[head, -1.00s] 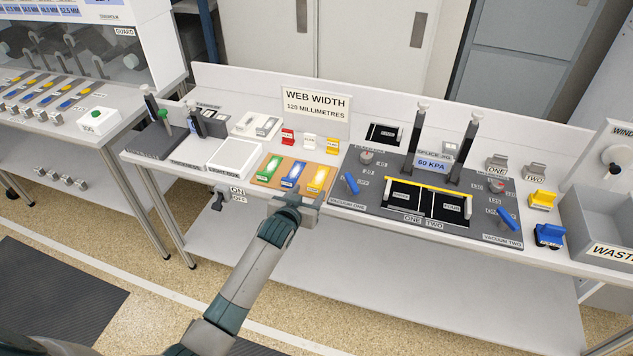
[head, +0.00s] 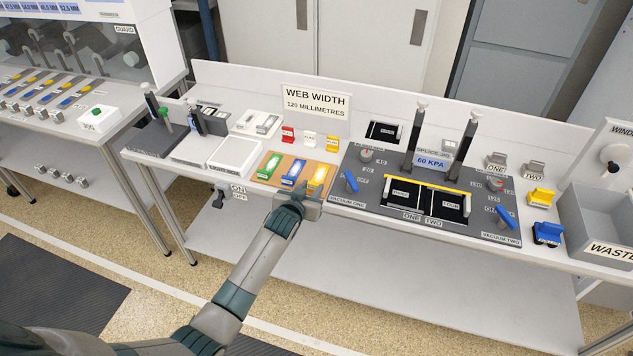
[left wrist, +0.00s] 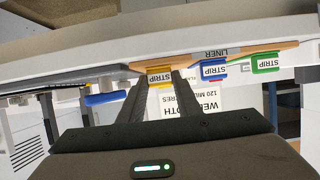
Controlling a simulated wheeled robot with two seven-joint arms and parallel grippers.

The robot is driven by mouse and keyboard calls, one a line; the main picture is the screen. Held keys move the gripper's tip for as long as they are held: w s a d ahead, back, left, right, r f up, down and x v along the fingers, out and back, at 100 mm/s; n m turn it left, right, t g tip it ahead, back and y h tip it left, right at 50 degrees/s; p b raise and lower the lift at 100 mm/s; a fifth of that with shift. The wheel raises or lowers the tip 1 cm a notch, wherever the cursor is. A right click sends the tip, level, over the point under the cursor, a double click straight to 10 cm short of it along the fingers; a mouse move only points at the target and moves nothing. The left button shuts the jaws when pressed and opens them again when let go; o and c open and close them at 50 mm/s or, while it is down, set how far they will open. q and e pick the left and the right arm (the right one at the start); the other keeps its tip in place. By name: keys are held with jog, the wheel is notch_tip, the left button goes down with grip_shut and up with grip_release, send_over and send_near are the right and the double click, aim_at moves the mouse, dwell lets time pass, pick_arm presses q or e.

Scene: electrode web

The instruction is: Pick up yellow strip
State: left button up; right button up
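The yellow strip (head: 319,177) lies on the tan liner board (head: 263,184) at the front edge of the bench, right of the blue strip (head: 293,174) and the green strip (head: 268,168). My left gripper (head: 317,197) is at the bench's front edge, just in front of the yellow strip. In the left wrist view, which looks upside down, the fingers of my left gripper (left wrist: 160,82) are apart. The yellow strip's labelled end (left wrist: 161,78) shows between the fingertips; whether they touch it I cannot tell. My right gripper is out of view.
Right of the liner board is the dark splice plate (head: 365,202) with blue levers and two posts. The web width sign (head: 316,104) stands behind. Small red, white and yellow blocks sit behind the strips. A grey waste bin (head: 603,222) is at far right.

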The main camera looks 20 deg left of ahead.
pick_arm(q)
jog(key=shift+c, duration=1.4)
jog(key=shift+r+b, duration=0.35)
jog(key=shift+r, duration=0.45)
notch_tip(320, 180, up, 2)
jog(key=shift+r+b, duration=0.15)
jog(key=shift+b, duration=0.4)
jog(key=s+d+r+b, duration=0.1)
jog(key=d+r+b, duration=0.1)
jog(key=d, duration=0.3)
jog(key=d+r+b, duration=0.1)
jog(key=d+r, duration=0.4)
jog(key=d, duration=0.1)
jog(key=shift+s+d+b, duration=0.3)
jog(key=shift+s+b, duration=0.05)
jog(key=shift+b, duration=0.05)
